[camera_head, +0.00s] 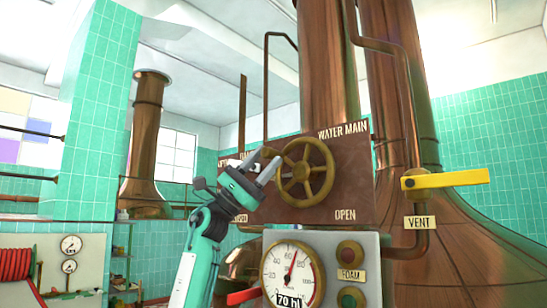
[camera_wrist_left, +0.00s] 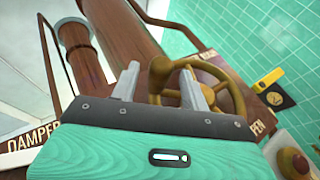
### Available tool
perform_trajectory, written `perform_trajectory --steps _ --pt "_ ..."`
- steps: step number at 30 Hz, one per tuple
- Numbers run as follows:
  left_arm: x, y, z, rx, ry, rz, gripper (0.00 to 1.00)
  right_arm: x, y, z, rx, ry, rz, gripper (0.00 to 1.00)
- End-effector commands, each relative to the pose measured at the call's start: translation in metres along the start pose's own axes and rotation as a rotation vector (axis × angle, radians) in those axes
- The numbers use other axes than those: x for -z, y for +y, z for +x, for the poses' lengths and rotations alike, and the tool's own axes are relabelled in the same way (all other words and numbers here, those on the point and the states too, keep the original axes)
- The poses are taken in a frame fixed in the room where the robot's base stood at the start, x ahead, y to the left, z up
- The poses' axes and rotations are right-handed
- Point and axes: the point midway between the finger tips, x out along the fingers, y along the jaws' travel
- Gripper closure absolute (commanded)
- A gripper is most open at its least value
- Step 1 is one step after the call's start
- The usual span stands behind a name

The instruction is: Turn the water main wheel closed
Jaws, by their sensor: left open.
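The water main wheel (camera_head: 304,187) is a brass, spoked handwheel on a brown panel (camera_head: 357,196) lettered "WATER MAIN" above and "OPEN" at the lower right. My left gripper (camera_head: 260,168) is at the left of the wheel, its fingers pointing up and right, near the left rim. In the left wrist view the wheel (camera_wrist_left: 232,98) shows beyond and to the right of my left gripper (camera_wrist_left: 160,88). The jaws are apart, and part of the rim appears behind the right finger. I cannot tell whether the finger touches it. My right gripper is not in view.
A yellow lever (camera_head: 450,179) labelled "VENT" (camera_head: 419,223) sticks out right of the panel. A grey box below holds a round gauge (camera_head: 291,276), a red button (camera_head: 349,253) and a green one (camera_head: 348,298). Large copper kettles and pipes stand behind.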

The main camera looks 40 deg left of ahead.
Motion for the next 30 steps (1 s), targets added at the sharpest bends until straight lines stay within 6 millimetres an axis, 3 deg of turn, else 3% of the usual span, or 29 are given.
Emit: perform_trajectory --steps 1,6,12,18,30 --pt "0.002 -0.003 -0.019 -0.001 0.002 0.002 0.54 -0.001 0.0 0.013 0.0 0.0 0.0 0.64" --pt "0.002 -0.003 -0.057 -0.001 0.002 0.001 0.54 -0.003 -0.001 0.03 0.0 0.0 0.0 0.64" --pt "0.001 -0.002 -0.087 0.0 0.001 0.001 0.54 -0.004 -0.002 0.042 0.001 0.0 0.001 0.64" --pt "0.0 0.0 -0.097 0.0 -0.001 0.0 0.54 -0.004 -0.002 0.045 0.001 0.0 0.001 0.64" --pt "0.0 0.0 -0.097 0.0 -0.001 0.0 0.54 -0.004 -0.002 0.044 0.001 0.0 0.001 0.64"
